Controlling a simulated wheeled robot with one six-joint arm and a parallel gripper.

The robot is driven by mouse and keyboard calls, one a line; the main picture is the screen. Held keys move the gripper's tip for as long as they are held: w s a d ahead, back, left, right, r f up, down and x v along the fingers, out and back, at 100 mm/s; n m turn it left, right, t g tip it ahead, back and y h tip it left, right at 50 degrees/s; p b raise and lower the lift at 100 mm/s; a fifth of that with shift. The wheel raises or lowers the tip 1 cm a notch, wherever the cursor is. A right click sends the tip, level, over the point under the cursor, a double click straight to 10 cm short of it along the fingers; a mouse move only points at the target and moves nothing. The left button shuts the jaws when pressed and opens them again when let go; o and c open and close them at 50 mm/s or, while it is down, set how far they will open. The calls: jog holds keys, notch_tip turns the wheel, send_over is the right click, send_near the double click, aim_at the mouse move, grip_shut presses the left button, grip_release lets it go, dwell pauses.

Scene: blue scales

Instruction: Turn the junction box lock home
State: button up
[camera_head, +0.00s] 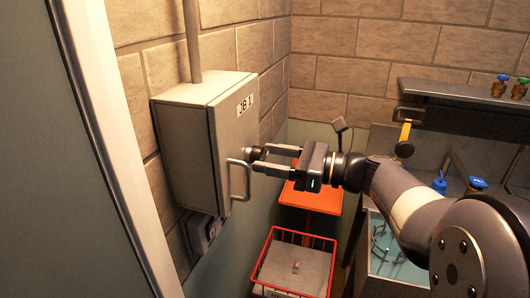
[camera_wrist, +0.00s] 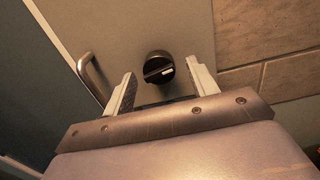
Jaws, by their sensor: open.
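The junction box (camera_head: 185,140) is a grey cabinet labelled "JB 1", fixed to the brick wall at the left in the head view; its door looks closed. Its lock is a round dark knob (camera_wrist: 158,68) with a pale mark, and it also shows near my fingertips in the head view (camera_head: 249,151). A bar handle (camera_head: 240,180) stands out from the door, beside the lock, and shows at the left in the wrist view (camera_wrist: 92,77). My gripper (camera_head: 262,160) is open and empty. In the wrist view my two fingers (camera_wrist: 160,88) point at the door with the lock just beyond and between their tips.
An orange stool-like surface (camera_head: 312,199) and a red wire basket (camera_head: 293,265) are below. A small grey box (camera_head: 201,233) sits under the junction box. A dark shelf (camera_head: 450,94) and a sink area (camera_head: 390,250) are at the right.

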jog(key=shift+x, duration=0.85)
jog(key=c, duration=1)
jog(key=shift+o, duration=0.2)
